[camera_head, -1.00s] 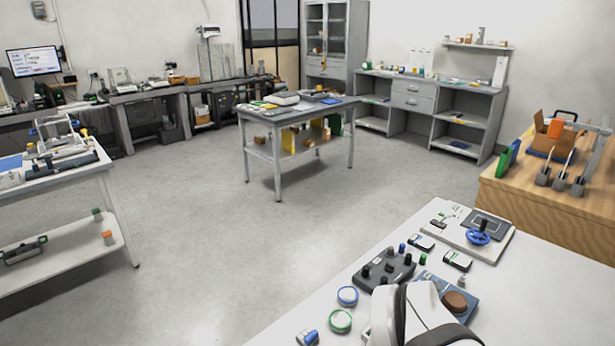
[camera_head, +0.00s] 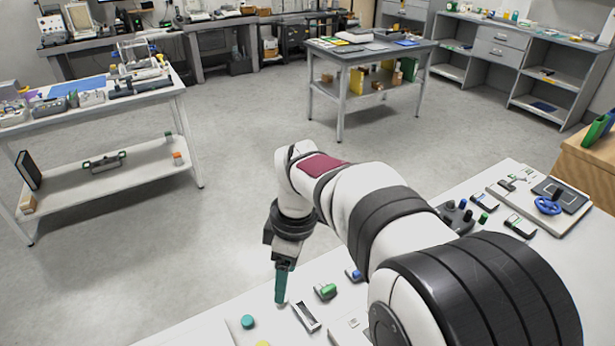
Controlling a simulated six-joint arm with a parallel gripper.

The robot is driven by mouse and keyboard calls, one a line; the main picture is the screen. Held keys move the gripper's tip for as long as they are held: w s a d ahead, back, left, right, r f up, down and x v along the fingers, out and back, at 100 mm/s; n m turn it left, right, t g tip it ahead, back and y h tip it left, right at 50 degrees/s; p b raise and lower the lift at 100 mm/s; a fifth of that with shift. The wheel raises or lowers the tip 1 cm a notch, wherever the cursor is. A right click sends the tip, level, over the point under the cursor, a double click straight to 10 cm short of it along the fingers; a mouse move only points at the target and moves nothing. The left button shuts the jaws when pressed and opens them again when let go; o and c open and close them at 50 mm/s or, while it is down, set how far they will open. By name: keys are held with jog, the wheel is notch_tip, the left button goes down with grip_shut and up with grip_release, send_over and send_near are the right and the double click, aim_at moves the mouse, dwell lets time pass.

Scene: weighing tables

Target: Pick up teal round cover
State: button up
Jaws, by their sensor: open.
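A small teal round cover (camera_head: 248,322) lies on the white table near the bottom edge of the view. It sits at the corner of a pale board, and a yellow round piece (camera_head: 263,343) is partly cut off below it. My gripper (camera_head: 280,299) points down, open, with its teal fingers seen edge-on. The fingertips are a little to the right of the cover and look empty. The gap between the fingers is hard to make out, and I cannot tell their exact height above the table.
A small metal-edged frame (camera_head: 305,316) and a green-topped piece (camera_head: 325,291) lie right of my gripper. A blue piece (camera_head: 355,275) is beyond, near my arm. My arm covers much of the table's middle. A blue handwheel (camera_head: 548,205) stands on a board at the right.

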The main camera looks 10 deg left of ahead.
aim_at(247, 320)
jog(key=w+a+f+n, duration=0.1)
jog(key=a+f+n, duration=0.55)
jog(key=a, duration=0.25)
jog(key=f, duration=0.9)
jog(key=s+a+f, duration=0.1)
jog(key=f, duration=0.3)
jog(key=shift+f, duration=0.35)
grip_shut()
